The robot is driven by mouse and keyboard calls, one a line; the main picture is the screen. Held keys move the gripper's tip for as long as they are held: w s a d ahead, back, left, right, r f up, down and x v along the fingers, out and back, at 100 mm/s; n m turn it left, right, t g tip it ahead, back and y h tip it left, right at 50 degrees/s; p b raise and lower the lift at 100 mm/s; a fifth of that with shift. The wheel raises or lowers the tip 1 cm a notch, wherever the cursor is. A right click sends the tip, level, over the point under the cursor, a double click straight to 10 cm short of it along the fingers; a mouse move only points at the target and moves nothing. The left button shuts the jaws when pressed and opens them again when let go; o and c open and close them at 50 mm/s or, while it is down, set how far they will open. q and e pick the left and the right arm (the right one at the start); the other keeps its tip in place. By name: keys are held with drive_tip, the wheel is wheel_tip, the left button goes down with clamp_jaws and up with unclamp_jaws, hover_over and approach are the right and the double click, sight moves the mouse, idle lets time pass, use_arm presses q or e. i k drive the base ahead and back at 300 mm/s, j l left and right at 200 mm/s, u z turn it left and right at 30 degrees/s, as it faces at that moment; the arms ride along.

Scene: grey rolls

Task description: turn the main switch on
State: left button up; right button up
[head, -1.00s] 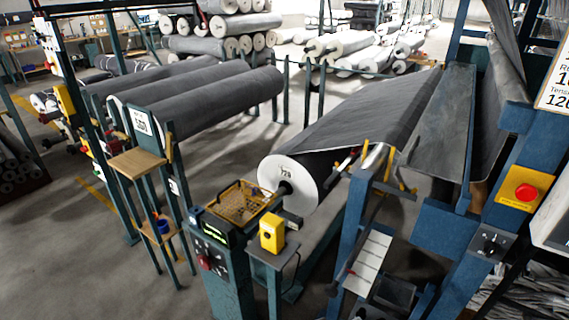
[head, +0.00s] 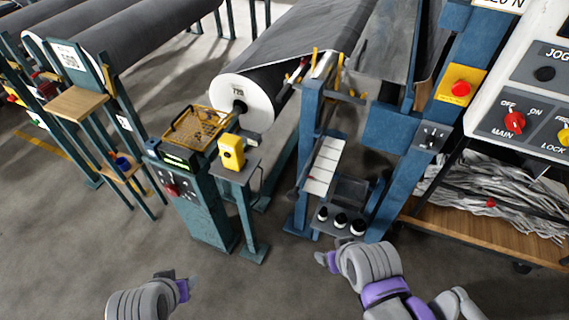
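The main switch (head: 515,122) is a red rotary knob on a grey plate at the right of the head view. "OFF" is printed at its upper left, "ON" at its upper right and "MAIN" below. The knob is too small to read its exact setting. My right gripper (head: 328,260) is at the lower middle, well to the left of and below the switch, touching nothing that I can see. My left gripper (head: 180,280) is low at the left, over the floor and far from the switch. The fingers of both are too foreshortened to show their opening.
The white panel (head: 497,78) also carries a JOG button (head: 544,73) and a yellow LOCK knob (head: 564,137). A red button on a yellow box (head: 461,88) sits on the blue post to its left. A wooden shelf (head: 470,236) with grey strips lies below the panel.

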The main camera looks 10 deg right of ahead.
sight(514, 121)
drive_tip(key=k+z, duration=0.2)
drive_tip(key=z, duration=1.95)
drive_tip(key=i, duration=0.05)
